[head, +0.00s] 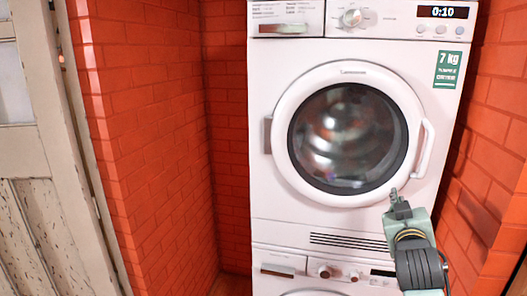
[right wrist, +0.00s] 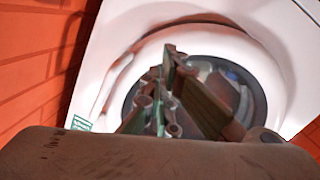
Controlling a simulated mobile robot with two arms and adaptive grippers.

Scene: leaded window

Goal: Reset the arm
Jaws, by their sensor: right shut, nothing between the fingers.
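My right gripper (head: 396,200) is in front of the white washing machine (head: 290,215), near the lower right of its round door (head: 300,170). The gripper is shut and empty. In the right wrist view the gripper fingers (right wrist: 170,85) point towards the round door (right wrist: 200,40), with its dark glass behind them. The door looks closed, and its white handle (head: 427,150) is on the right side, a little above the gripper. I cannot tell whether the gripper touches the machine. My left gripper is not in view.
A second machine (head: 300,285) sits below, partly out of view. Red brick walls (head: 150,130) stand close on both sides of the machines. A worn, pale door (head: 40,170) is at the far left. A display (head: 442,12) reads 0:10 at the top right.

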